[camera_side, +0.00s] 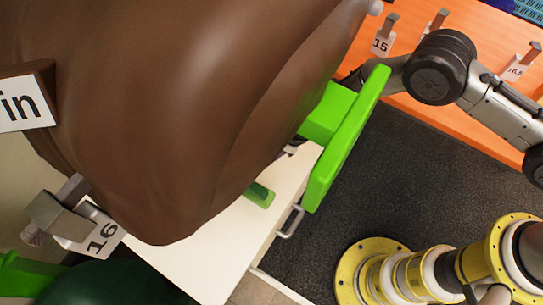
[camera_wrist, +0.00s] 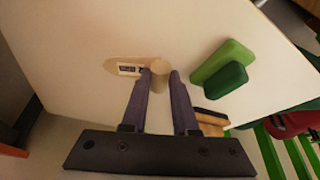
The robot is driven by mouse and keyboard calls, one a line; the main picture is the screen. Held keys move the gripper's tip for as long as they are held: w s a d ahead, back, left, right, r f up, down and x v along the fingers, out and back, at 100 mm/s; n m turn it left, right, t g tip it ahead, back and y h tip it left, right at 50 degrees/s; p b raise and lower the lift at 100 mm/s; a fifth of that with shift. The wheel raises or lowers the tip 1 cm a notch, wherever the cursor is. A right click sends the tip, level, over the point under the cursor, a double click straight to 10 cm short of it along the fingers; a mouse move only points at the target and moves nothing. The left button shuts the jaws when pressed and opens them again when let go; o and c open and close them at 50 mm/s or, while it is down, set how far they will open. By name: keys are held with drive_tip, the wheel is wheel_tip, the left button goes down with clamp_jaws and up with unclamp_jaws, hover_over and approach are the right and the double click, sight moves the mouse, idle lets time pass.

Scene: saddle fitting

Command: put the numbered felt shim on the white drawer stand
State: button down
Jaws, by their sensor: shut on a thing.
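The numbered felt shim (camera_wrist: 124,67) is a flat tan piece with rounded ends and a small label, too blurred to read. A short tan post rises at its right end. My gripper (camera_wrist: 160,73) is shut on this post, one dark finger on each side, in the wrist view. The shim is over the white top of the drawer stand (camera_wrist: 75,65); I cannot tell whether it touches. In the side view the white drawer stand (camera_side: 215,255) shows below the brown saddle, which hides the shim and most of my gripper.
The large brown saddle (camera_side: 190,90) overhangs the stand. Green blocks (camera_wrist: 222,68) lie right of the shim, with a wooden-backed brush-like piece (camera_wrist: 211,118) below them. A tag numbered 16 (camera_side: 98,236) hangs at lower left. An orange surface (camera_side: 410,105) carries more numbered tags.

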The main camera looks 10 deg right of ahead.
drive_tip(key=shift+w+a+f, duration=0.2)
drive_tip(key=shift+f, duration=0.15)
drive_tip(key=shift+w+f, duration=0.1)
drive_tip(key=shift+f, duration=1.55)
drive_tip(key=shift+f, duration=0.1)
drive_tip(key=c, duration=0.7)
unclamp_jaws()
drive_tip(key=shift+r, duration=0.4)
drive_tip(key=v, duration=1.1)
drive_tip(key=shift+d+r, duration=0.15)
drive_tip(key=shift+r, duration=0.05)
